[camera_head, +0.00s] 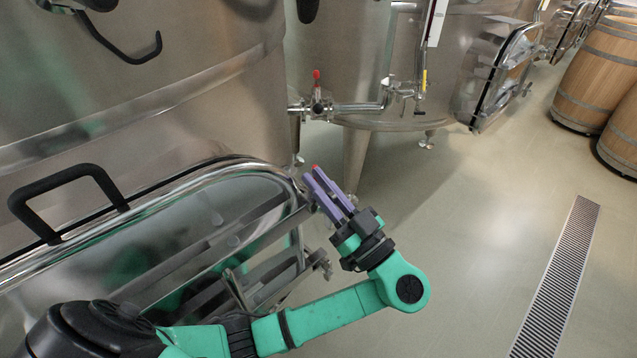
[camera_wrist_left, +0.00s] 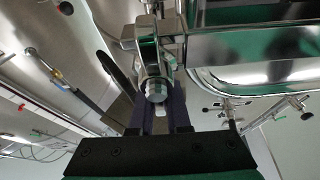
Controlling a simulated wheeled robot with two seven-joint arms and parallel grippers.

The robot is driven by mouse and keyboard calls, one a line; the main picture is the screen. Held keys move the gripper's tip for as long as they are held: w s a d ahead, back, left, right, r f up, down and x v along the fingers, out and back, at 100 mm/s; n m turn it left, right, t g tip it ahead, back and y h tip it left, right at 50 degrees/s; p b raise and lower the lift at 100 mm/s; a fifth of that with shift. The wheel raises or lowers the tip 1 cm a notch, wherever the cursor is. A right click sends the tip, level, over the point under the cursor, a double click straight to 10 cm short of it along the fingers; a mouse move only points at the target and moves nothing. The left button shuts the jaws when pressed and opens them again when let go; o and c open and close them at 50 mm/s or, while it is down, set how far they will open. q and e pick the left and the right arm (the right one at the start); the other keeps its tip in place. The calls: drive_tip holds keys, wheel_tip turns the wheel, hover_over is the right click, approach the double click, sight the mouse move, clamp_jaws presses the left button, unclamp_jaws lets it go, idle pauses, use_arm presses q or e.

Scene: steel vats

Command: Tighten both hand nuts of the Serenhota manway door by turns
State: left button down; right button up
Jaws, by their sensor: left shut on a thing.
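The manway door (camera_head: 190,218) is a steel oval door low on the near vat, with a rounded rim. My left gripper (camera_head: 315,185), with purple fingers, is at the door's upper right end and shut on a metal fitting, which appears to be the upper hand nut (camera_wrist_left: 157,88). In the left wrist view a bolt end with flat sides shows between the fingers, beside a steel bracket. The fingers hide most of this nut in the head view. The lower hand nut (camera_head: 321,262) shows small at the door's right edge, below my gripper, with nothing holding it. My right gripper is not in view.
The near vat (camera_head: 150,90) fills the left, with a black handle (camera_head: 65,190) by the door. A red-handled valve (camera_head: 317,95) sticks out behind my gripper. Another vat has its own door (camera_head: 497,80). Barrels (camera_head: 597,75) stand far right. The floor around the drain grate (camera_head: 560,285) is clear.

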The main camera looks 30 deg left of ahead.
use_arm(q)
drive_tip(key=shift+w+f+m+t+b, duration=0.25)
drive_tip(key=shift+m+b, duration=0.2)
drive_tip(key=shift+m, duration=0.25)
drive_tip(key=shift+w+d+m+t+h+b, duration=0.15)
drive_tip(key=shift+m+t+h+b, duration=0.25)
drive_tip(key=shift+m, duration=0.6)
drive_tip(key=shift+r, duration=0.15)
drive_tip(key=c, duration=1.2)
unclamp_jaws()
drive_tip(key=shift+o, duration=0.2)
drive_tip(key=shift+w+a, duration=0.1)
drive_tip(key=shift+a, duration=0.1)
